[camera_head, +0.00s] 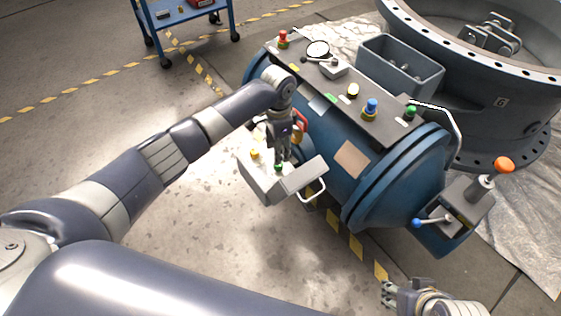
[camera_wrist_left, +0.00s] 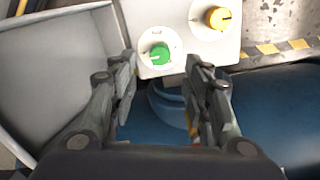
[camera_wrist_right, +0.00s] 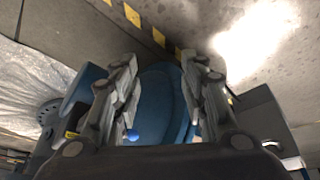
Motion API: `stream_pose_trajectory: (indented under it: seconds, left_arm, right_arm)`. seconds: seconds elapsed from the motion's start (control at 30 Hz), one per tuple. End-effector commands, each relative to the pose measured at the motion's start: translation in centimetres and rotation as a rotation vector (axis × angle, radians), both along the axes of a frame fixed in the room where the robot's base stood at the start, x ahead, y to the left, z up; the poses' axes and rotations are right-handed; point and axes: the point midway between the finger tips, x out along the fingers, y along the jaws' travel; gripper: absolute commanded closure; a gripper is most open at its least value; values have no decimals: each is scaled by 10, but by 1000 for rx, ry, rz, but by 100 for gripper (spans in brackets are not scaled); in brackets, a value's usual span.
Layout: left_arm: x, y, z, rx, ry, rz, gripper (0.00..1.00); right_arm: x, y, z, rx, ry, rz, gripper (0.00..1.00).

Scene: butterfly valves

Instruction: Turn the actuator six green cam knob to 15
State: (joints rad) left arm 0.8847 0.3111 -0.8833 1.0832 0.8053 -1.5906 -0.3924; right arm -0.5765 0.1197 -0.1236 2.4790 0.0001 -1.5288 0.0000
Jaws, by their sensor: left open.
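The green knob (camera_head: 278,167) sits on the light grey control box (camera_head: 262,184) on the near side of the blue actuator (camera_head: 345,165). In the left wrist view the green knob (camera_wrist_left: 159,54) shows on a round white dial, its scale too small to read. My left gripper (camera_head: 281,158) is over the box, just above the green knob. In the left wrist view its open fingers (camera_wrist_left: 160,62) stand on either side of the green knob, apart from it. My right gripper (camera_head: 387,291) is low at the right, away from the box. Its fingers (camera_wrist_right: 158,75) are spread and empty.
A yellow knob (camera_wrist_left: 217,17) is beside the green one. The box has an open lid or bin (camera_head: 305,178) with a white handle. Red, yellow, blue and green knobs top the actuator. A large flanged valve (camera_head: 490,100) stands behind, and a blue cart (camera_head: 185,15) at the back.

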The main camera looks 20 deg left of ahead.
Motion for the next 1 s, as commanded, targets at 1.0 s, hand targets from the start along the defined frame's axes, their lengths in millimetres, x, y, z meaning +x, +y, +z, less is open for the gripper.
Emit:
stream_pose_trajectory:
  seconds: [1.0]
  left_arm:
    - [0, -1, -68, -1, -1, -1, 56]
  right_arm:
    - [108, 36, 51, 114, -534, 42, 60]
